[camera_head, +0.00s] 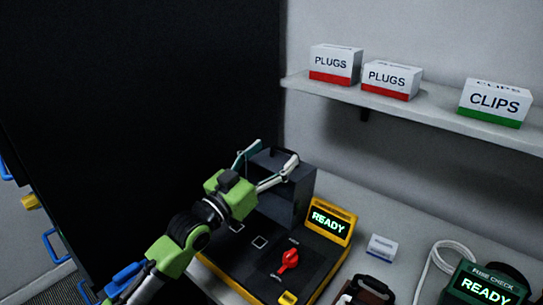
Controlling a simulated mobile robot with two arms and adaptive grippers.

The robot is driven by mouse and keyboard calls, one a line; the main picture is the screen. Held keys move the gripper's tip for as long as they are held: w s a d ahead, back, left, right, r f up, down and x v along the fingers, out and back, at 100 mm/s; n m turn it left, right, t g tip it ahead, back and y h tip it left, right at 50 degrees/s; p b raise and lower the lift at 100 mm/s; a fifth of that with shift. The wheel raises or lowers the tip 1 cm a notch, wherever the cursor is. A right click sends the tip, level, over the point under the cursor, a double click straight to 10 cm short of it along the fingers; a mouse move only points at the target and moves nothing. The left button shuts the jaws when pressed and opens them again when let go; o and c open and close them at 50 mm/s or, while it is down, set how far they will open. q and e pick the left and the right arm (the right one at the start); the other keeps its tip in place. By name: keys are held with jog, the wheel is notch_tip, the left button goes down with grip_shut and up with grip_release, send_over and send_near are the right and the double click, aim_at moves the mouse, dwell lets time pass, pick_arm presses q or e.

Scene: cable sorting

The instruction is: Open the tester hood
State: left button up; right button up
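The tester (262,262) is a black and yellow unit on the bench, with a lit READY display (328,221) and a red lever (288,260). Its dark grey hood (291,196) is a box at the rear of the unit; I cannot tell whether it is fully down. My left gripper (268,158) reaches over the hood from the left. Its two fingers are spread apart, one on each side of the hood's top, where a small dark part shows between them. Contact is unclear. The gripper's body hides part of the hood and tester. My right gripper is out of view.
A shelf (430,115) above holds white PLUGS boxes (335,65) and a CLIPS box (495,103). Right of the tester are a small white box (381,248), a white cable (428,268) and a green fuse checker (487,284). A black panel (150,100) fills the left.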

pick_arm(q)
jog(key=v, duration=1.2)
